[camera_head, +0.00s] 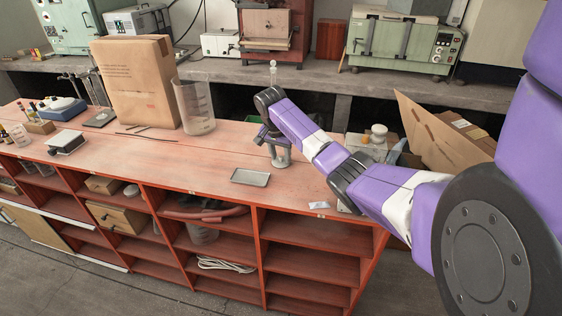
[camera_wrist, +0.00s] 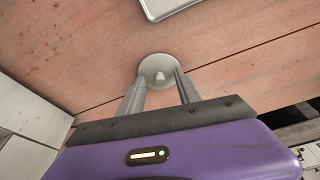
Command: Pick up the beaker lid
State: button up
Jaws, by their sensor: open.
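The beaker lid, a pale round disc with a small knob (camera_wrist: 159,73), lies on the reddish wooden bench top in the wrist view. My gripper (camera_wrist: 158,82) is open and points down at it. The two fingers stand on either side of the knob, apart from it as far as I can see. In the head view my gripper (camera_head: 279,159) is low over the bench top, and I cannot clearly tell the lid from the fingers there. A tall clear beaker (camera_head: 195,106) stands upright further left on the bench.
A shallow grey tray (camera_head: 250,177) lies close to my gripper on the near side, and its edge shows in the wrist view (camera_wrist: 168,8). A large brown paper package (camera_head: 138,82) stands beside the beaker. Open cardboard (camera_head: 440,135) is at the right. Bench between beaker and gripper is clear.

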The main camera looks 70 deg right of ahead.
grip_shut()
jog(key=shift+r, duration=0.1)
notch_tip(320, 180, up, 18)
jog(key=p, duration=0.1)
notch_tip(320, 180, up, 5)
jog(key=p, duration=0.5)
send_over(281, 157)
jog(key=shift+a, duration=0.1)
dwell(0.6)
